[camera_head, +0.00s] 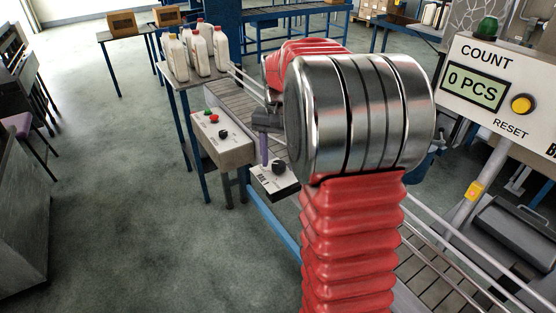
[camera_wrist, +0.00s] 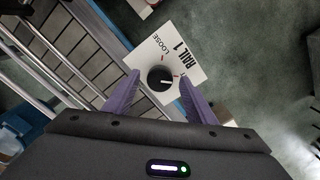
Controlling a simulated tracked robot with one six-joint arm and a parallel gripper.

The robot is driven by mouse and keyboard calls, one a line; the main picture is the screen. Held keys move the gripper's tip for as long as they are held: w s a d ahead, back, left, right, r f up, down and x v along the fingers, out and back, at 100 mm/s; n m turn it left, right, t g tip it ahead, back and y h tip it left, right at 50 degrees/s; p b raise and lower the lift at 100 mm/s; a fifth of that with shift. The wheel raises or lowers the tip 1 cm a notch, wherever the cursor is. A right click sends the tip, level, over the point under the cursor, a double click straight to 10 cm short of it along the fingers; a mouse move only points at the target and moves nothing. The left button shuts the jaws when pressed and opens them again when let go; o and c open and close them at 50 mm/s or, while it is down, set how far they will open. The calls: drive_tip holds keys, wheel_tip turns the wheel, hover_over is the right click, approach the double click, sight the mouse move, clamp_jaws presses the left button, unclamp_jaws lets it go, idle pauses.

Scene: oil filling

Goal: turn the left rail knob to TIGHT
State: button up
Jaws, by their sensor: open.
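The left rail knob, a round black knob (camera_wrist: 161,79), sits on a white plate (camera_wrist: 187,62) marked RAIL 1 in the wrist view. LOOSE is printed beside it; the other label is mostly hidden by my right finger. A pale mark shows on the knob, its exact direction hard to read. In the head view the knob (camera_head: 279,167) is on its small box (camera_head: 273,183). My gripper (camera_wrist: 160,81) is open, its purple fingers on either side of the knob in the picture, apart from it. In the head view one purple finger (camera_head: 264,150) shows just left of the knob.
A control box (camera_head: 222,142) with green, red and black controls stands left of the rail box. The conveyor (camera_head: 232,103) with metal rails runs behind. White jugs (camera_head: 197,50) stand on a table at back left. The counter sign (camera_head: 478,90) reads 0 PCS.

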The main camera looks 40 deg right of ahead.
wheel_tip(320, 180, up, 13)
drive_tip(key=shift+r, duration=0.2)
idle(0.3)
idle(0.5)
drive_tip(key=n, duration=0.2)
hover_over(277, 164)
wheel_tip(277, 164, down, 4)
drive_tip(key=s+a+f+n+t, duration=0.1)
drive_tip(key=s+a+f, duration=0.1)
drive_tip(key=a, duration=0.1)
drive_tip(key=s+a+f+n+t, duration=0.2)
drive_tip(key=s+a+n+t, duration=0.2)
drive_tip(key=s+a, duration=1.3)
drive_tip(key=a+n, duration=0.2)
drive_tip(key=a, duration=0.1)
drive_tip(key=shift+a+f+n+t, duration=0.15)
drive_tip(key=shift+f+n+t, duration=0.15)
drive_tip(key=shift+f+n, duration=0.1)
drive_tip(key=shift+s, duration=0.1)
drive_tip(key=shift+c, duration=0.5)
